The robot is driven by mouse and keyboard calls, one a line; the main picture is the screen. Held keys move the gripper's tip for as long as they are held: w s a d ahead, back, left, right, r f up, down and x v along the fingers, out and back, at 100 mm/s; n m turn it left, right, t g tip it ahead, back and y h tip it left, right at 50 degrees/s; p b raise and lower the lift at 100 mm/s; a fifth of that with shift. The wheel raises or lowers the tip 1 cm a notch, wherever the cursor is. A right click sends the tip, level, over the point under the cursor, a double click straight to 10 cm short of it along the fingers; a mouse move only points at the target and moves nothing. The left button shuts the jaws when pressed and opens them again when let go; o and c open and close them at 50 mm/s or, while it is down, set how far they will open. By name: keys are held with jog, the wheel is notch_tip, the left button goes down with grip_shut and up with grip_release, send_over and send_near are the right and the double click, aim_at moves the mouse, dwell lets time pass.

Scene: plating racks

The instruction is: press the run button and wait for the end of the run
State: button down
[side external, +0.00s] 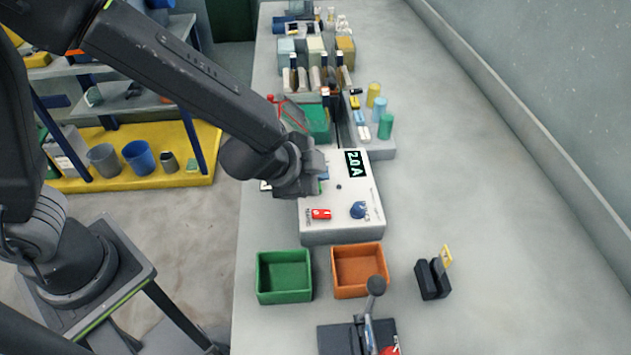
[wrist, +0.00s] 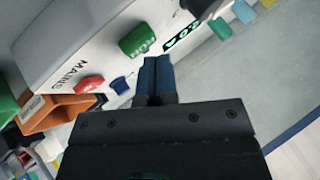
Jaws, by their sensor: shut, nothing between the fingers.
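The white control box (side external: 343,225) stands on the bench with a lit green display (side external: 355,162) that reads 2.0 A. It has a red MAINS switch (side external: 321,214) and a blue knob (side external: 358,210). The green RUN button (wrist: 137,40) shows clearly in the wrist view; in the side view my gripper largely hides it. My gripper (side external: 322,179) is over the left part of the box. In the wrist view its blue fingers (wrist: 157,67) are shut and empty, with their tips close beside the green button. I cannot tell whether they touch the box.
A green bin (side external: 284,291) and an orange bin (side external: 344,287) stand in front of the box. A lever device (side external: 372,310) and a small black holder (side external: 432,278) are nearby. Racks and coloured bottles (side external: 374,95) stand behind. The bench at right is clear.

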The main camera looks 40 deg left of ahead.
jog(key=shift+f, duration=0.55)
dwell(0.7)
jog(key=shift+r, duration=1)
jog(key=shift+r, duration=2.5)
